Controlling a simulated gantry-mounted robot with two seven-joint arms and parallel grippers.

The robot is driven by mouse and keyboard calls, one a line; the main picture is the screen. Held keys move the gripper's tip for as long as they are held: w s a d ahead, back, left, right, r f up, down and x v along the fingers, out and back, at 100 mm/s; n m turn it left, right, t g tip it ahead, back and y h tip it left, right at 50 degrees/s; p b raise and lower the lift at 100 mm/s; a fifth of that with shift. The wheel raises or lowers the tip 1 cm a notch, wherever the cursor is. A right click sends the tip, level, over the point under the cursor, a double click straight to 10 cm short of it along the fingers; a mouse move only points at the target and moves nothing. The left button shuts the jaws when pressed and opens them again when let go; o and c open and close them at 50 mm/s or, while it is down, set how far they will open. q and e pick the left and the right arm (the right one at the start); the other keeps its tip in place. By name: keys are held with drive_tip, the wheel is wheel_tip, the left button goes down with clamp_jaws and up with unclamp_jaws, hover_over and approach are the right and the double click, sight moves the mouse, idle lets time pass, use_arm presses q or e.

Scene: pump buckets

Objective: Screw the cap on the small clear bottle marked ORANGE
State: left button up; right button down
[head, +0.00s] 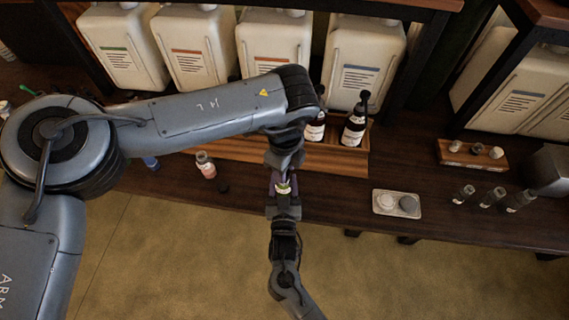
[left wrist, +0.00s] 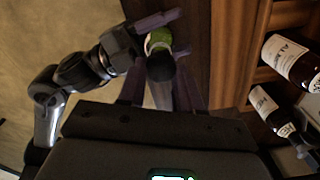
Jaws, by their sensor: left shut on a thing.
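A small bottle (left wrist: 158,38) showing green and white stands between the fingers of my right gripper (head: 284,198), which look shut on it, over the table's front edge. Its marking cannot be read. My left gripper (head: 284,170) is right above it, shut on a dark cap (left wrist: 160,67). In the left wrist view the cap lines up with the bottle's top; whether they touch or the threads engage is hidden. The bottle also shows small in the head view (head: 284,187).
A small bottle with pinkish contents (head: 207,167) stands on the table, with a dark cap (head: 222,187) beside it. Brown pump bottles (head: 354,130) stand in a wooden crate (head: 342,160). A pale tray (head: 378,208) and several small bottles (head: 490,197) are to the right.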

sight(284, 188)
idle(0.5)
use_arm(q)
drive_tip(key=shift+f, duration=0.9)
drive_tip(key=shift+f, duration=0.55)
